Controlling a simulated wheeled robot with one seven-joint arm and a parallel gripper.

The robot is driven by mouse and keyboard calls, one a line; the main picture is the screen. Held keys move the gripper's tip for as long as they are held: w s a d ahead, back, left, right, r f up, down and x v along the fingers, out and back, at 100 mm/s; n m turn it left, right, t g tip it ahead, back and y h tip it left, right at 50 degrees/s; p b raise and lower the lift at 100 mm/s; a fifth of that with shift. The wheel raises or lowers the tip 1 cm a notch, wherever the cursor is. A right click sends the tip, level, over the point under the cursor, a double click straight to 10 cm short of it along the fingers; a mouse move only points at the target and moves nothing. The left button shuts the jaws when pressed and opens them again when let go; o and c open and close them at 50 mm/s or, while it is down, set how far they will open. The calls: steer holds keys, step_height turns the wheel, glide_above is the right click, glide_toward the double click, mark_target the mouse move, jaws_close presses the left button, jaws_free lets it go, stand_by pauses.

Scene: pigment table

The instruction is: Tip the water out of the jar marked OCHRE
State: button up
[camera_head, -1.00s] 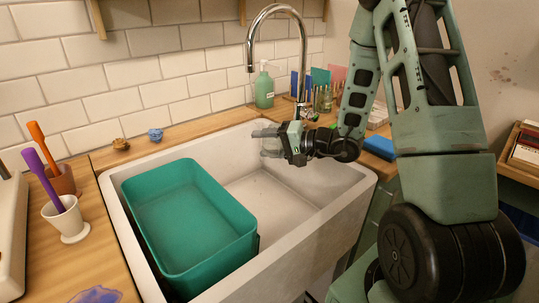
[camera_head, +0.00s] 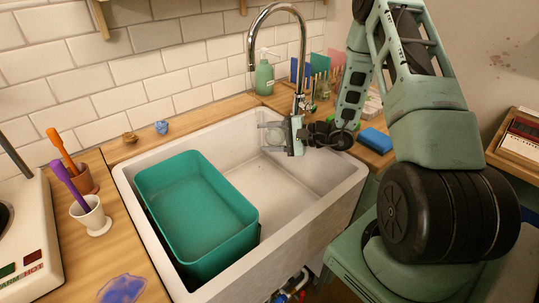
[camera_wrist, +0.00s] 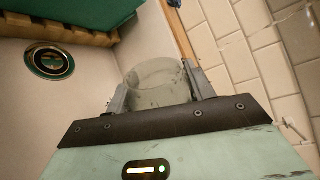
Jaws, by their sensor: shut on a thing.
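My gripper (camera_head: 266,136) is over the back right part of the sink, near the tap, with its fingers pointing left. In the wrist view, my gripper (camera_wrist: 156,82) is shut on a clear glass jar (camera_wrist: 152,77), with one finger on each side. The jar (camera_head: 272,136) is faint in the head view. No OCHRE marking is readable on it. I cannot tell whether water is in it, and no stream shows. The pale stone sink (camera_head: 290,170) lies below the gripper.
A teal tub (camera_head: 205,245) fills the sink's left side. A chrome tap (camera_head: 302,60) arches close behind my gripper. A blue sponge (camera_head: 376,140) lies right. The sink drain (camera_wrist: 48,61) shows in the wrist view.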

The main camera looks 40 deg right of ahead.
steer(key=shift+r+m, duration=0.4)
steer(key=shift+r, duration=0.25)
steer(key=shift+d+f+m+y, duration=0.1)
steer(key=shift+f+m+y, duration=0.4)
steer(key=shift+m, duration=0.3)
steer(key=shift+r+m+p, duration=0.7)
steer(key=shift+r+p, duration=0.15)
steer(key=shift+p, duration=0.15)
steer(key=shift+w+d+r+m+y+p, duration=0.25)
steer(key=shift+r+m+y+p, duration=0.25)
steer(key=shift+m, duration=0.3)
steer(key=shift+w+d+r+m+p, duration=0.15)
steer(key=shift+d+r+m+p, duration=0.1)
steer(key=shift+m+p, duration=0.1)
steer(key=r+p, duration=0.1)
steer(key=d+r+m+p, duration=0.1)
steer(key=w+r+m+p, duration=0.1)
steer(key=r, duration=0.1)
steer(key=shift+d+y, duration=0.25)
steer(key=shift+y, duration=0.05)
step_height(320, 180, up, 11)
steer(key=w+d+m+p, duration=0.1)
steer(key=d+m+p, duration=0.1)
steer(key=p, duration=0.7)
steer(key=shift+w+m+y, duration=0.2)
steer(key=shift+m+y, duration=0.2)
steer(key=shift+m, duration=0.45)
